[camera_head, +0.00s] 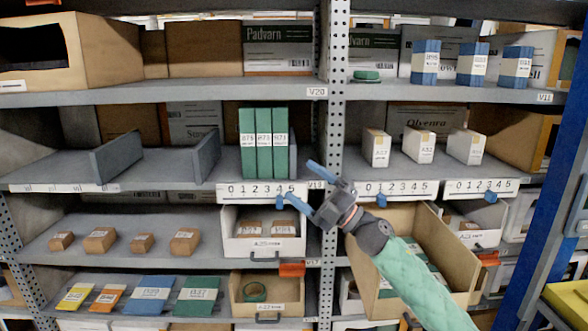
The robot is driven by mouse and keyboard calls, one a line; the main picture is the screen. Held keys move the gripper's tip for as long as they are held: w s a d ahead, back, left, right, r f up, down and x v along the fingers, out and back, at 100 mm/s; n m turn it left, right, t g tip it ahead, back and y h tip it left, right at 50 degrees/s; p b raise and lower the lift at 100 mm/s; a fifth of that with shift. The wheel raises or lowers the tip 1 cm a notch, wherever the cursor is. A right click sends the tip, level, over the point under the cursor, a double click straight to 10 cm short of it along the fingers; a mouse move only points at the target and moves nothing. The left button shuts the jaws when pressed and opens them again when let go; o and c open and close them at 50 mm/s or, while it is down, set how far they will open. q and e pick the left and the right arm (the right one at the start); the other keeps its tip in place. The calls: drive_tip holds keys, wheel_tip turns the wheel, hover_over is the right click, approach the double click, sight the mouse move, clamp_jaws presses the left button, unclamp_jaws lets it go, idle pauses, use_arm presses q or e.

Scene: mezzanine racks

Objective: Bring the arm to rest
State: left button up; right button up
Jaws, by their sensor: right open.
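My right gripper (303,187) is in front of the racks near the middle upright, at the height of the shelf with the number strips. Its two blue fingers are spread apart with nothing between them. My right arm (418,280), in a pale green sleeve, reaches up to it from the lower right. The arm covers part of an open cardboard bin (440,245) behind it. My left gripper is not in view.
A perforated upright (333,85) stands close behind the gripper. Green binders (264,142) stand on the shelf at left. White boxes (420,145) are on the right shelf. A blue post (550,170) rises at right.

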drive_tip(key=w+d+f+m+t+h, duration=0.1)
drive_tip(key=d+f+m+t+h, duration=0.4)
drive_tip(key=f+m+h, duration=0.4)
drive_tip(key=w+d+f+m+t+h, duration=0.1)
drive_tip(key=d+f+m+t+h, duration=0.1)
drive_tip(key=f+m+t+h, duration=0.75)
drive_tip(key=s+d+f+m+g+h, duration=0.1)
drive_tip(key=s+d+f+m+g, duration=0.15)
drive_tip(key=f, duration=0.55)
drive_tip(key=s+d+f+m+g+h, duration=0.1)
drive_tip(key=s+f+m+g, duration=0.15)
drive_tip(key=f, duration=0.45)
drive_tip(key=s+d+f+m+g+h, duration=0.1)
drive_tip(key=s+f+m+g, duration=0.15)
drive_tip(key=f, duration=0.55)
drive_tip(key=s+d+f+m+g+h, duration=0.15)
drive_tip(key=s+f+g, duration=0.25)
drive_tip(key=s+f, duration=0.6)
drive_tip(key=s+f+g, duration=0.3)
drive_tip(key=s+f, duration=0.2)
drive_tip(key=s, duration=0.4)
drive_tip(key=s+f+m+g, duration=0.1)
drive_tip(key=s+f+g, duration=0.2)
drive_tip(key=s, duration=0.6)
drive_tip(key=s+f+m+g+y, duration=0.1)
drive_tip(key=s+f+g, duration=0.2)
drive_tip(key=s+f, duration=0.4)
drive_tip(key=shift+s+f+g, duration=0.15)
drive_tip(key=shift+s+g, duration=0.15)
drive_tip(key=shift+s, duration=0.6)
